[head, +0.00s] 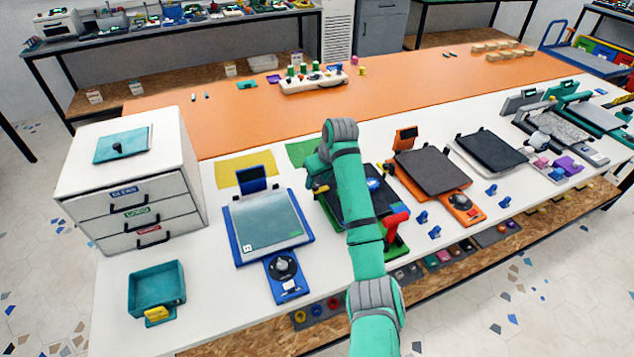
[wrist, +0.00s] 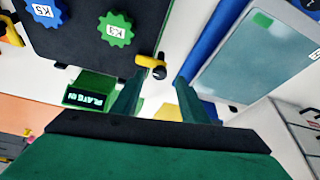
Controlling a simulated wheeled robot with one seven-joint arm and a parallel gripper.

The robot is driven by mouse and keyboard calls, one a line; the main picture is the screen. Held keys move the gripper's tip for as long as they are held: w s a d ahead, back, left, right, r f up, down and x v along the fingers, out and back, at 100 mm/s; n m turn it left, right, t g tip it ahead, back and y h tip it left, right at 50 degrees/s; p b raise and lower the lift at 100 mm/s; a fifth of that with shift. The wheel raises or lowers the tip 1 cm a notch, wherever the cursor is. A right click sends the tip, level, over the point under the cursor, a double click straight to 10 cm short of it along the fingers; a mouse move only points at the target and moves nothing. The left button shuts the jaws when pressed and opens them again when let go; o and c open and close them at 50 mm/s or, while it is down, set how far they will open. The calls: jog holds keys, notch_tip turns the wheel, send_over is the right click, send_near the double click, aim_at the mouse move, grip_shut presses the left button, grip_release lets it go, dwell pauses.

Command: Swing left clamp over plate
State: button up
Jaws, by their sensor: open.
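The black plate (wrist: 85,45) lies on the green printer, with a green gear marked K3 (wrist: 115,29) and a blue gear marked K5 (wrist: 45,12) on it. The left clamp (wrist: 147,61), a short yellow lever with a black end, sits at the plate's edge; I cannot tell how far it overlaps the plate. My gripper (wrist: 158,82) is open, its fingertips just short of the clamp and to either side of it. In the head view my arm hides much of the plate; the clamp (head: 321,189) shows as a small yellow piece left of my arm.
A green display box (wrist: 88,92) reads "PLATE IN". The blue printer (head: 266,222) stands close on the left, the orange printer (head: 432,172) on the right. A white drawer cabinet (head: 125,180) and teal bin (head: 156,288) stand further left.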

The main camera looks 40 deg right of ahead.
jog(key=v, duration=0.9)
